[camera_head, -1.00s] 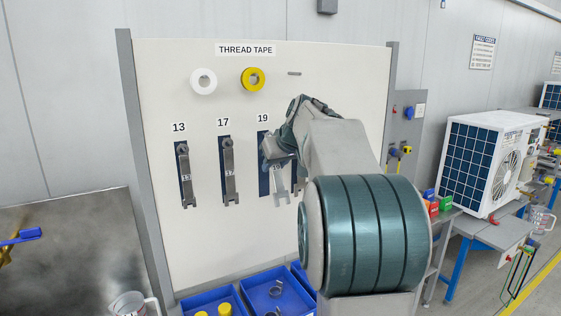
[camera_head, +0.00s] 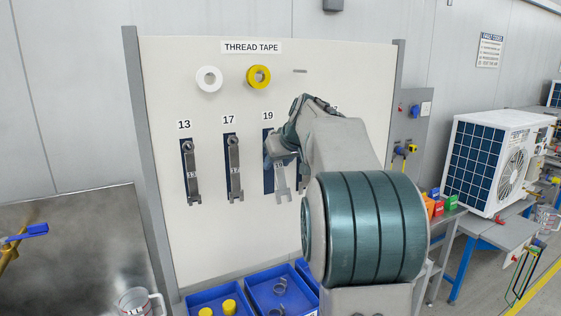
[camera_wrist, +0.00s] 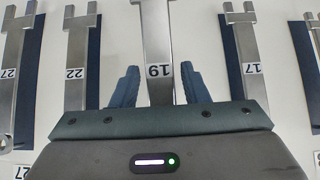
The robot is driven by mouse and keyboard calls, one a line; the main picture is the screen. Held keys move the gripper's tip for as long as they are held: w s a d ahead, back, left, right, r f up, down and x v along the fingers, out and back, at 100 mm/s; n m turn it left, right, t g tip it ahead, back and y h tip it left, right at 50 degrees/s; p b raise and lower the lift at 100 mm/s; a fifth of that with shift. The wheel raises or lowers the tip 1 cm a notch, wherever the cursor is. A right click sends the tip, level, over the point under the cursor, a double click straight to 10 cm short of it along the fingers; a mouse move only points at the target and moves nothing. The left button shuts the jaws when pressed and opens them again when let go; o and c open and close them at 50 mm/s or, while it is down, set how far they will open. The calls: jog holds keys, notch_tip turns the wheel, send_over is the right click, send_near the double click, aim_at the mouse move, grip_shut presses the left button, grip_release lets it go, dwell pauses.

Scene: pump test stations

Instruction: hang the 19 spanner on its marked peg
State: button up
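The 19 spanner (camera_wrist: 158,45) is silver, with its "19" label facing the camera in the wrist view. In the head view the spanner (camera_head: 281,181) hangs down from my gripper, open jaw lowest, in front of the blue outline (camera_head: 268,180) under the "19" label (camera_head: 268,115). The spanner lies toward the right of that outline. My wrist hides its upper end and the 19 peg, so I cannot tell whether the spanner touches the peg.
The 13 spanner (camera_head: 192,175) and the 17 spanner (camera_head: 235,170) hang to the left. The 22 spanner (camera_wrist: 78,55) and 27 spanner (camera_wrist: 15,60) hang on the other side. Tape rolls (camera_head: 209,79) hang above. Blue bins (camera_head: 215,296) stand below the board.

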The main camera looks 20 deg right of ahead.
jog(key=shift+o, duration=1)
jog(key=b+v, duration=0.2)
jog(key=v, duration=1.2)
jog(key=s+a+f+g, duration=0.1)
jog(key=s+a+f, duration=0.5)
jog(key=s+f, duration=0.2)
jog(key=s+a+f+g, duration=0.2)
jog(key=s+a+f, duration=0.4)
jog(key=f, duration=0.7)
jog(key=s+a+f+g, duration=0.2)
jog(key=s+a+f, duration=0.4)
jog(key=s+f, duration=0.4)
jog(key=shift+s+f, duration=0.25)
jog(key=shift+f, duration=0.05)
